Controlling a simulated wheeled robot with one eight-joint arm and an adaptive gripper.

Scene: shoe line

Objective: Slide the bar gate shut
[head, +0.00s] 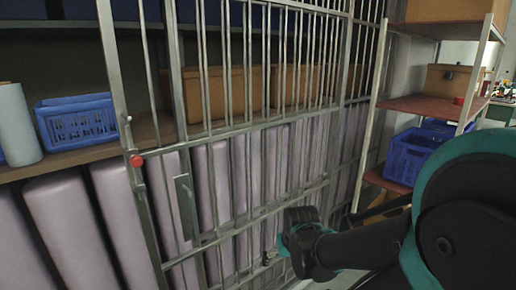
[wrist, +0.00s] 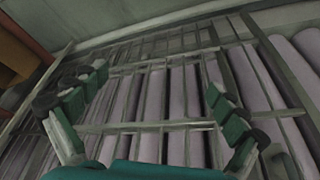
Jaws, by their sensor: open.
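The bar gate (head: 258,124) is a grey metal lattice of upright bars and cross rails, standing upright across the middle of the head view. A grey plate (head: 185,206) sits low near its left side. An upright post (head: 119,95) with a red knob (head: 136,160) stands at the far left of the bars. My gripper (head: 290,238) is in front of the lower right bars. In the wrist view my gripper (wrist: 155,92) is open, its green and black fingers spread with gate bars (wrist: 150,125) beyond them. I cannot tell whether it touches a bar.
Behind the bars are pale lilac rolls (head: 60,215) and a shelf with brown boxes (head: 236,92). A blue basket (head: 76,122) and a pale blue roll (head: 16,125) stand at the left. An open rack (head: 424,105) with blue crates (head: 408,156) stands close at the right.

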